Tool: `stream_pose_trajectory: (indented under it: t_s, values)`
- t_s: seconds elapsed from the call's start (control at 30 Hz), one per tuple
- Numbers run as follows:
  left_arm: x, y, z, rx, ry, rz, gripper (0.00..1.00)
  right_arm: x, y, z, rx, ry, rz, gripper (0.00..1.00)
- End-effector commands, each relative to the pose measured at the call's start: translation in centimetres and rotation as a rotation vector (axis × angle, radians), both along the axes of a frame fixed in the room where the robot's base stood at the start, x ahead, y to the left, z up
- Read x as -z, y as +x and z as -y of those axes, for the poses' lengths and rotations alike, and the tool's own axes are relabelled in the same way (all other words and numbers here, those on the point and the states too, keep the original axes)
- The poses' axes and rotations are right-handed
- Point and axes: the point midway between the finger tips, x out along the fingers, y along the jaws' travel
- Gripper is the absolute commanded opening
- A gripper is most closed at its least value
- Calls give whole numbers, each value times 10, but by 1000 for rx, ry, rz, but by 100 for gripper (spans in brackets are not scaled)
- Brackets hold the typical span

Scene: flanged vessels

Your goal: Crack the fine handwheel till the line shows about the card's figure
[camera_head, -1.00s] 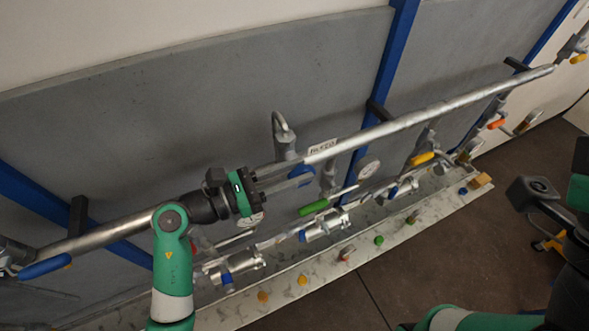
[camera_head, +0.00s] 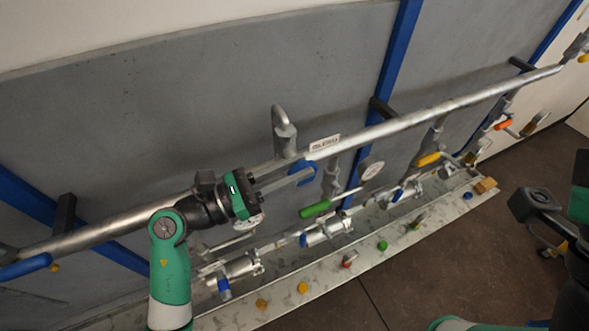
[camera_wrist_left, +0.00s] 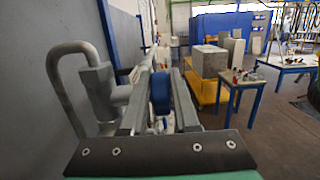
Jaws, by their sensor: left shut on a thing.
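The blue handwheel (camera_head: 306,170) sits on the valve below the long pipe, beside a bent grey vent fitting (camera_head: 283,130). My left gripper (camera_head: 298,178) reaches in from the left with its two fingers shut on this wheel. In the left wrist view the blue wheel (camera_wrist_left: 161,92) stands between the fingers (camera_wrist_left: 162,100). A round white gauge (camera_head: 372,170) is right of the wheel; its reading is too small to tell. Another gauge (camera_head: 249,221) is partly behind my left gripper. A white label plate (camera_head: 325,143) sits by the pipe, its text unreadable. My right gripper's fingers do not show.
A green lever (camera_head: 316,208) and a yellow lever (camera_head: 428,159) stick out below the long pipe (camera_head: 400,123). A metal ledge (camera_head: 330,275) with several coloured knobs runs along the front. The floor (camera_head: 420,265) in front is clear.

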Motion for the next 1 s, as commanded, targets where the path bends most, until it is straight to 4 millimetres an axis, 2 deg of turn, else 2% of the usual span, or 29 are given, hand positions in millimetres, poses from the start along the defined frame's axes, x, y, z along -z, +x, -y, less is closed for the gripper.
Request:
stream_pose_trajectory:
  t_s: [0.03, 0.1, 0.47, 0.57, 0.8, 1.0]
  values:
    - [0, 0, 0, 0, 0, 0, 32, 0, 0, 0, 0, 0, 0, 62]
    - [0, 0, 0, 0, 0, 0, 41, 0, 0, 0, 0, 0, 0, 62]
    - [1, -2, -6, -2, 0, 1, 41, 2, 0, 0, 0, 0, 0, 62]
    - [4, -9, -20, -4, 0, 3, 41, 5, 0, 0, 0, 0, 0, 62]
    - [13, -35, -70, -5, 1, 2, 41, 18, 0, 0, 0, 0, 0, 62]
    - [15, -51, -98, -3, 0, 1, 41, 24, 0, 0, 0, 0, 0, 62]
